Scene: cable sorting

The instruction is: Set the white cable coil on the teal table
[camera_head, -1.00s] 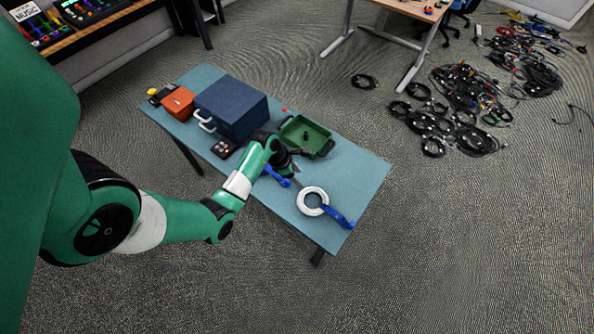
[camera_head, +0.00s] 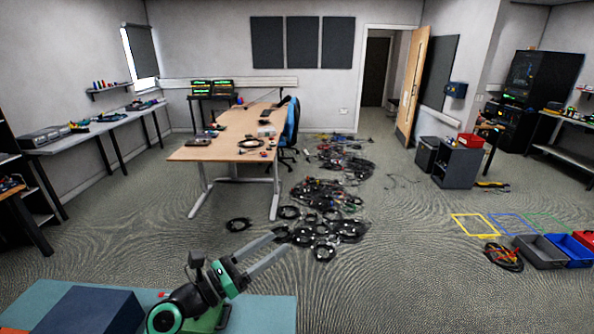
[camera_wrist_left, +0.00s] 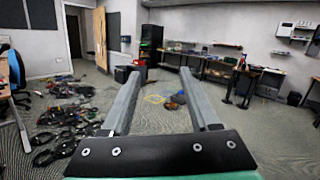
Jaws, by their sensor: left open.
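The teal table (camera_head: 268,313) shows only in part, along the bottom left of the head view. My left gripper (camera_head: 282,241) is raised over the table's far side, with its two long grey fingers spread and pointing outward to the right. In the left wrist view the left gripper (camera_wrist_left: 158,72) is open, with nothing between its fingers. The white cable coil does not show in either view now. The near part of the table is cut off by the picture's bottom edge. My right gripper is not in view.
A dark blue case (camera_head: 88,312) stands on the table. The green tray (camera_head: 207,318) is partly hidden behind my arm. Black cables (camera_head: 325,228) lie heaped on the floor beyond. A wooden desk (camera_head: 225,146) stands further back. Grey (camera_head: 540,251) and blue (camera_head: 570,250) bins sit at right.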

